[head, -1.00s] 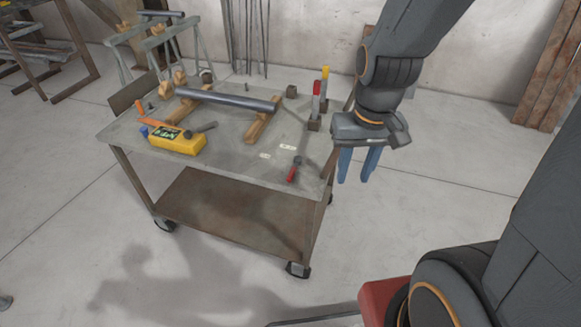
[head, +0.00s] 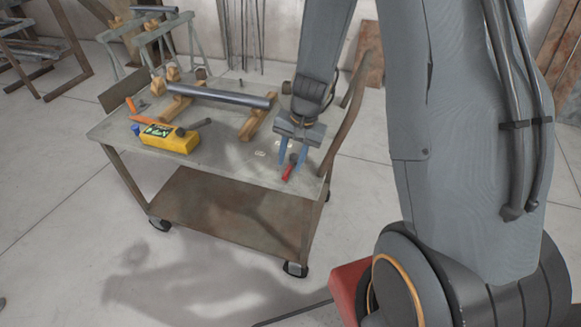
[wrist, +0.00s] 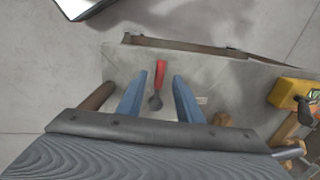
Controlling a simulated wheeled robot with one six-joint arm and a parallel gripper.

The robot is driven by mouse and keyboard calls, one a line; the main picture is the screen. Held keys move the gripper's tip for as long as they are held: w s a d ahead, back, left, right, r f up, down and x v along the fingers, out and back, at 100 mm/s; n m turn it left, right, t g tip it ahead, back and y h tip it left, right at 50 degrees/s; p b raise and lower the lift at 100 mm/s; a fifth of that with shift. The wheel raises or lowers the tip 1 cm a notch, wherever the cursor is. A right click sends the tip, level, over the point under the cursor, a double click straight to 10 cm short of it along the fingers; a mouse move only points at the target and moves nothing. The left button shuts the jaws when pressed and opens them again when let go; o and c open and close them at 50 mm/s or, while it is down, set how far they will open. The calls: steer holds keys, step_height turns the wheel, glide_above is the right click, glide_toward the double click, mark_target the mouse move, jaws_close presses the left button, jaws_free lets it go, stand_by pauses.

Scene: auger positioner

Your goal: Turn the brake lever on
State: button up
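The brake lever has a red handle (head: 288,172) and lies near the front right corner of the cart top. In the wrist view its red grip (wrist: 160,74) points away from me and its dark end (wrist: 155,102) sits nearer. My gripper (head: 293,165) is over the lever with two blue fingers. The fingers are open, one on each side of the lever with gaps, and I cannot tell their exact height above it. A small white label (wrist: 202,100) lies beside the lever; its writing is too small to read.
The metal cart (head: 215,160) carries a yellow control box (head: 170,137) and a steel tube (head: 220,96) on wooden supports. The brown rail (head: 346,120) stands close to the gripper's right.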

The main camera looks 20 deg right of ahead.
mark_target(287, 172)
steer(key=shift+w+a+f, duration=0.1)
steer(key=shift+a+f, duration=0.05)
steer(key=shift+f, duration=0.8)
steer(key=shift+w+a+f, duration=0.1)
steer(key=shift+a+f, duration=0.05)
steer(key=shift+f, duration=0.8)
